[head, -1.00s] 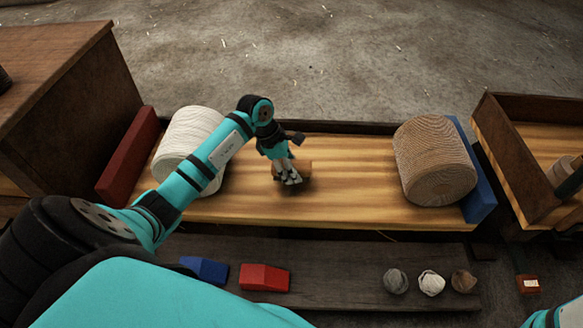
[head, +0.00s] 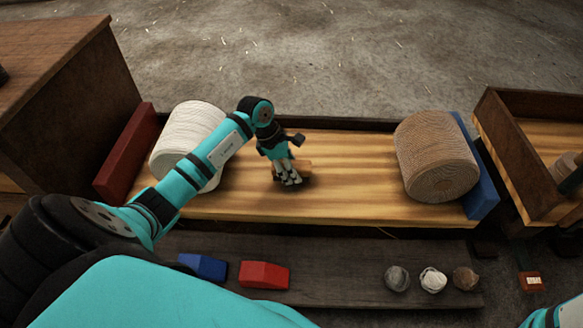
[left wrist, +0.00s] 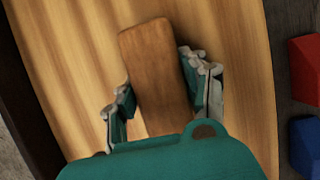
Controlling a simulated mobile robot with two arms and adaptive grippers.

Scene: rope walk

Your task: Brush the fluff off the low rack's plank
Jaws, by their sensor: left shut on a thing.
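The low rack's plank (head: 345,190) is a pale, striped wooden board between a red end block and a blue end block. My left gripper (head: 287,178) is over the middle of the plank, pointing down, shut on a brown wooden brush (head: 304,165). In the left wrist view the brush (left wrist: 150,55) shows as a plain rounded block between the two fingers of the gripper (left wrist: 163,95). Its underside is hidden, so I cannot tell whether it touches the plank. I can make out no fluff on the visible plank. My right gripper is out of view.
A white rope coil (head: 182,140) stands at the plank's left and a tan coil (head: 436,155) at its right. A dark lower board (head: 335,280) in front holds blue and red blocks and several small balls. A wooden box (head: 510,150) stands at right.

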